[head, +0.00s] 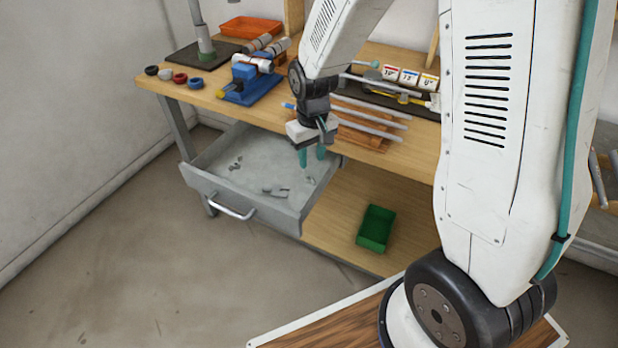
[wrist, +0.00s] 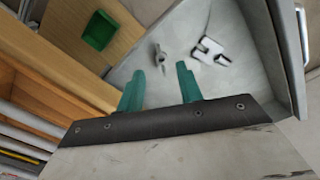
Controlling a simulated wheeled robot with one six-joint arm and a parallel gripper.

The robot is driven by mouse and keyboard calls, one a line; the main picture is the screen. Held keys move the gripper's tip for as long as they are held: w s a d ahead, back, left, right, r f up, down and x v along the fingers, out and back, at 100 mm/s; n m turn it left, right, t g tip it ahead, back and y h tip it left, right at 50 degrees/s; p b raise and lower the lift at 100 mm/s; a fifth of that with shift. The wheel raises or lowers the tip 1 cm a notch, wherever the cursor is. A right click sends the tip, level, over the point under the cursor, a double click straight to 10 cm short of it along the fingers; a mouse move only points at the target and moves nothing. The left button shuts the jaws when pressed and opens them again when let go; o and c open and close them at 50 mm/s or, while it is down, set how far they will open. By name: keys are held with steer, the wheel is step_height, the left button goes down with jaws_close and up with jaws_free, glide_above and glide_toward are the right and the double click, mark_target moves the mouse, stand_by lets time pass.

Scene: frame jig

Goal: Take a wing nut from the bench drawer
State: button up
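The bench drawer (head: 222,206) is grey and pulled open below the bench's left part. A small grey piece with wing-like ends, which looks like a wing nut (wrist: 160,58), lies on the drawer floor; it shows faintly in the head view (head: 310,180). My gripper (head: 312,156) points down at the drawer's right side, above this piece. In the wrist view my gripper's teal fingers (wrist: 160,87) are apart with nothing between them. The wing nut lies beyond the fingertips, apart from them.
A larger grey notched piece (wrist: 210,51) lies near the wing nut. A green bin (head: 376,229) sits on the lower shelf. Metal rods (head: 370,115) lie on the bench beside my wrist.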

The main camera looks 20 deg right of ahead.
mark_target(309, 177)
step_height(309, 177, down, 7)
steer(key=shift+s+f, duration=0.1)
steer(key=shift+f, duration=0.05)
jaws_close()
